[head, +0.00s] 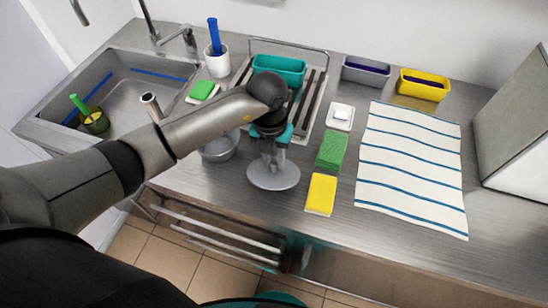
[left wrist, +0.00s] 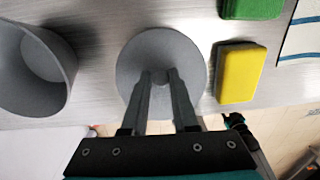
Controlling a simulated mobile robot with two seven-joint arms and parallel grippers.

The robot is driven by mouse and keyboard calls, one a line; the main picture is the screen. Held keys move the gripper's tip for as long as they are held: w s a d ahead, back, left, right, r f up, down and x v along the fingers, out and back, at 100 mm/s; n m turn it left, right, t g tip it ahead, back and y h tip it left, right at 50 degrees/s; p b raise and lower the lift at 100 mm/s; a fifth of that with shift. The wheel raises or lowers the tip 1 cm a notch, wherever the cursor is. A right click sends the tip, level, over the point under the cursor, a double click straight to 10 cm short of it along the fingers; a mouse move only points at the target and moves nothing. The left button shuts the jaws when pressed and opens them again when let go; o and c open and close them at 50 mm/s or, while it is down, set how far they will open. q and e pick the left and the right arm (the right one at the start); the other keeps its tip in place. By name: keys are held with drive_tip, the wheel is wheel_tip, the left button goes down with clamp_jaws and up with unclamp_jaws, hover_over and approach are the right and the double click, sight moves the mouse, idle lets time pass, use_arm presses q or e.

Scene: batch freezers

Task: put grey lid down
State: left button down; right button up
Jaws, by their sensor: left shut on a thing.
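The grey lid (head: 273,178) is a round flat disc with a small knob on top. My left gripper (head: 272,158) points down over it and is shut on the knob. In the left wrist view the two fingertips (left wrist: 160,78) meet at the knob, over the middle of the lid (left wrist: 135,58). The lid lies level, at or just over the steel counter near its front edge; I cannot tell whether it touches.
A grey bowl (head: 220,149) stands left of the lid. Behind is a drying rack (head: 316,106) with a teal tub (head: 279,68). A striped towel (head: 412,165) covers the right.

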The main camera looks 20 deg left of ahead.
sight(272, 162)
use_arm(q)
drive_tip(key=shift+f, duration=0.15)
drive_tip(key=c, duration=0.7)
unclamp_jaws()
drive_tip(key=shift+r, duration=0.45)
drive_tip(key=r, duration=1.1)
drive_tip(key=shift+a+r, duration=0.25)
drive_tip(key=shift+a, duration=0.1)
